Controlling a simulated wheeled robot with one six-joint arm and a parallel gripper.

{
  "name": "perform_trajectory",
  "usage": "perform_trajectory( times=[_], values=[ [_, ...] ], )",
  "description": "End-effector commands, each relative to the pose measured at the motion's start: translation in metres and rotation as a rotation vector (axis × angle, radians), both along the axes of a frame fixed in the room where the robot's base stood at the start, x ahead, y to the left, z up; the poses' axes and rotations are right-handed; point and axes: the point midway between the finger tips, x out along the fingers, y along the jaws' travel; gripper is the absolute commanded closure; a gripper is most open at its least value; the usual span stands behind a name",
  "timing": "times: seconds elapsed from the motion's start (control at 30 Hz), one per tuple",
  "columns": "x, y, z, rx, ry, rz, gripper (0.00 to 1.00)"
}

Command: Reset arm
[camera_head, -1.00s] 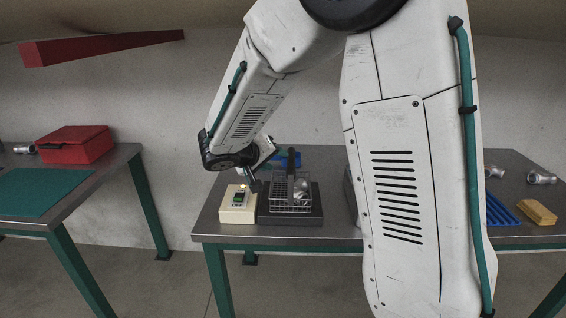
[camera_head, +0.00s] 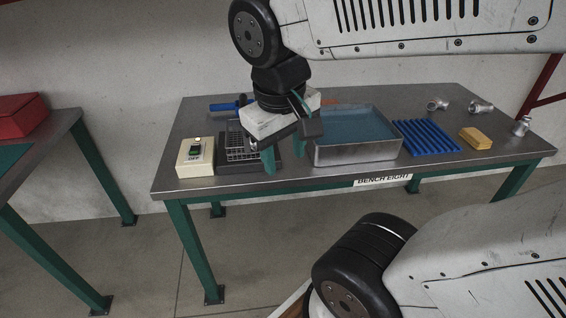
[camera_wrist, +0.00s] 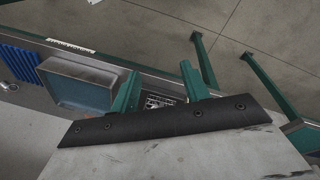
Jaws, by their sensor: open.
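My gripper (camera_head: 284,160) has green fingers that point down above the front part of the bench, between the wire basket and the blue-filled tray. The fingers stand apart with nothing between them. In the wrist view my gripper (camera_wrist: 160,88) also shows its two green fingers spread and empty. The bench (camera_head: 330,177) carries a label reading "BENCH EIGHT". My arm comes in from the upper right.
A box with a switch reading OFF (camera_head: 195,158), a wire basket (camera_head: 238,146) on a dark base, a metal tray (camera_head: 358,152), a blue ribbed rack (camera_head: 427,137), a yellow block (camera_head: 475,138) and several metal castings stand on the bench. A red box (camera_head: 20,116) sits on the left table.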

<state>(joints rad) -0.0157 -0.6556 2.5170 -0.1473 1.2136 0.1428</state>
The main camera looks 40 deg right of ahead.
Motion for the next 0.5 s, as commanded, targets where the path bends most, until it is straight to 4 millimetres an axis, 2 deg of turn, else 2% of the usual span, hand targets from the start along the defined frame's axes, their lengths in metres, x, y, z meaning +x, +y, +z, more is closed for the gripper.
perform_trajectory(
  times=[0.1, 0.2, 0.5],
  values=[
    [-0.018, 0.015, 0.0, 0.086, -0.028, 0.055, 0.54],
    [-0.024, 0.023, -0.001, 0.12, -0.036, 0.08, 0.54],
    [-0.024, 0.024, -0.001, 0.127, -0.037, 0.086, 0.54]
  ],
)
